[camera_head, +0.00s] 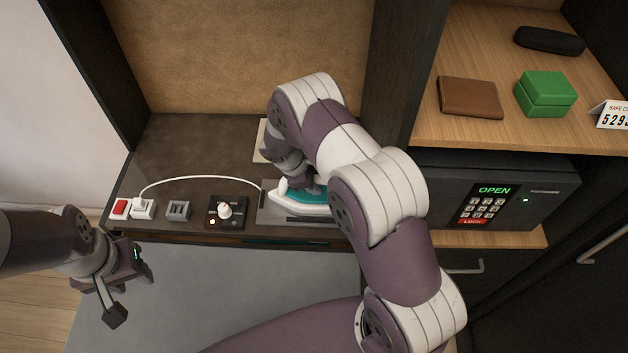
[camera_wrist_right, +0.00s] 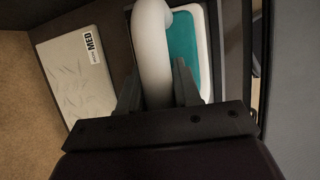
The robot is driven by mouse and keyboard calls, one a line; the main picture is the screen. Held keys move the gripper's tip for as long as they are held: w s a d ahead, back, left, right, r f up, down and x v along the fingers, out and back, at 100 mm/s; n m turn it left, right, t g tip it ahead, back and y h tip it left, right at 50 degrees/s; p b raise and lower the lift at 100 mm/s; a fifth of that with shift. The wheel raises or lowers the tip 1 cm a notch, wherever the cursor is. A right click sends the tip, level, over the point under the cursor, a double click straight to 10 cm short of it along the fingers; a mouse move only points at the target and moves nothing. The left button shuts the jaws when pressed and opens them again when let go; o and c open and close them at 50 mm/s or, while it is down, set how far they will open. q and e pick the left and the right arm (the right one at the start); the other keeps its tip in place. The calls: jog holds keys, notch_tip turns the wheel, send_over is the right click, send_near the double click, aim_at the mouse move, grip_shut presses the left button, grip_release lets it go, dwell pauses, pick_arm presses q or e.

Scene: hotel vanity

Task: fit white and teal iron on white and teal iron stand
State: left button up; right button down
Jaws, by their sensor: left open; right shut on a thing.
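The white and teal iron (camera_head: 303,199) is at the back right of the vanity counter, over a grey flat stand (camera_head: 271,215). My right gripper (camera_head: 298,180) is above it; in the right wrist view its fingers (camera_wrist_right: 158,90) are shut on the iron's white handle (camera_wrist_right: 152,45). The teal body (camera_wrist_right: 183,50) shows beside the handle. I cannot tell whether the iron touches the stand, which is partly hidden by the iron and my right arm. My left gripper (camera_head: 130,285) is open and empty, in front of the counter at the left.
A white cord (camera_head: 200,179) runs from the iron to a white plug (camera_head: 143,208) beside a red switch (camera_head: 119,207). A grey socket (camera_head: 179,210) and a black panel with a knob (camera_head: 226,211) sit along the counter front. A labelled white box (camera_wrist_right: 75,75) lies behind. A safe (camera_head: 500,200) stands right.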

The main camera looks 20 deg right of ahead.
aim_at(296, 199)
jog(key=shift+f, duration=0.15)
jog(key=c, duration=1)
grip_release()
jog(key=o, duration=0.3)
jog(key=shift+a+r+b, duration=0.2)
jog(key=shift+r+b, duration=0.1)
jog(key=shift+b, duration=0.1)
jog(key=b+v, duration=0.3)
jog(key=v, duration=0.9)
